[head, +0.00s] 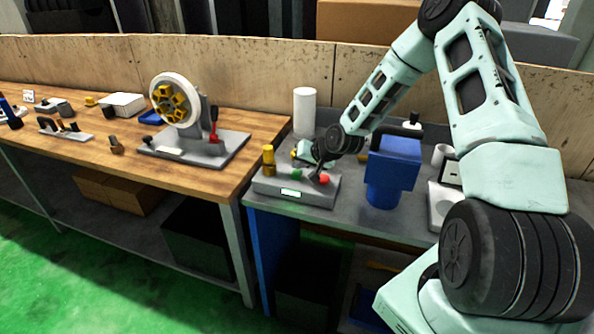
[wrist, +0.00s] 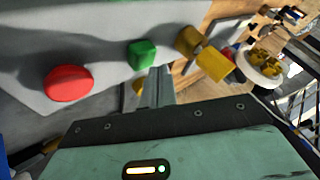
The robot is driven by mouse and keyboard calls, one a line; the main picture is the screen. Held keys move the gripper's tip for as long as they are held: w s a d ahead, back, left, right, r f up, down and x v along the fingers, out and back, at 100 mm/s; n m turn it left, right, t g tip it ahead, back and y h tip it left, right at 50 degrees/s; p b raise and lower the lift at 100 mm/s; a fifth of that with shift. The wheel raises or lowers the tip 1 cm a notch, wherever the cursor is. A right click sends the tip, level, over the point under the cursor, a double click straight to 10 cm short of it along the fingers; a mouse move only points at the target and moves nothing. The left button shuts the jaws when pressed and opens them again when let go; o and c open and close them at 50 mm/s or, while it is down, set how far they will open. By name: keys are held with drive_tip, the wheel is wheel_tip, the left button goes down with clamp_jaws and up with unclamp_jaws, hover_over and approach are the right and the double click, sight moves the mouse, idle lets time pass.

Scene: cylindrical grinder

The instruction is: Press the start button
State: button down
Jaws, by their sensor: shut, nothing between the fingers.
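A grey control box (head: 265,187) stands on the metal bench with a yellow knob (head: 268,160), a green button (head: 297,174) and a red button (head: 324,179) on top. In the wrist view the red button (wrist: 68,83), green button (wrist: 142,54) and yellow knob (wrist: 203,55) stand in a row. My gripper (wrist: 160,76) is shut and empty, its fingertips close beside the green button. I cannot tell whether they touch it. In the head view my gripper (head: 317,170) is over the box, between the green and red buttons, partly hidden by my wrist.
A blue machine block (head: 394,165) stands right of the box, and a white cylinder (head: 304,111) behind it. A white wheel with a yellow hub (head: 176,101) stands on a grey base on the wooden bench to the left. A wooden backboard (head: 250,65) runs behind the benches.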

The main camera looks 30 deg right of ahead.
sight(299, 174)
drive_tip(key=shift+r, duration=0.25)
drive_tip(key=shift+r+p, duration=1.85)
drive_tip(key=shift+r, duration=0.65)
drive_tip(key=shift+a, duration=0.1)
drive_tip(key=s+a+r+n+g+b, duration=0.1)
drive_tip(key=s+a+r+n+g, duration=0.15)
drive_tip(key=s+a, duration=0.4)
drive_tip(key=s+a+r+n+g+b, duration=0.1)
drive_tip(key=s+a+r+n, duration=0.15)
drive_tip(key=a, duration=0.65)
drive_tip(key=s+a+r+n+g+b, duration=0.1)
drive_tip(key=s+a+r+n+g, duration=0.15)
drive_tip(key=s+a, duration=0.45)
drive_tip(key=s+a+r+n+g+b, duration=0.1)
drive_tip(key=s+a+r+n, duration=0.1)
drive_tip(key=s, duration=0.9)
drive_tip(key=s+a+r+n+g+h+b, duration=0.1)
drive_tip(key=s+a+n, duration=0.3)
drive_tip(key=s, duration=0.7)
drive_tip(key=shift+a+r+g+h, duration=0.15)
drive_tip(key=shift+r+g+h, duration=0.15)
drive_tip(key=shift+r+g, duration=0.2)
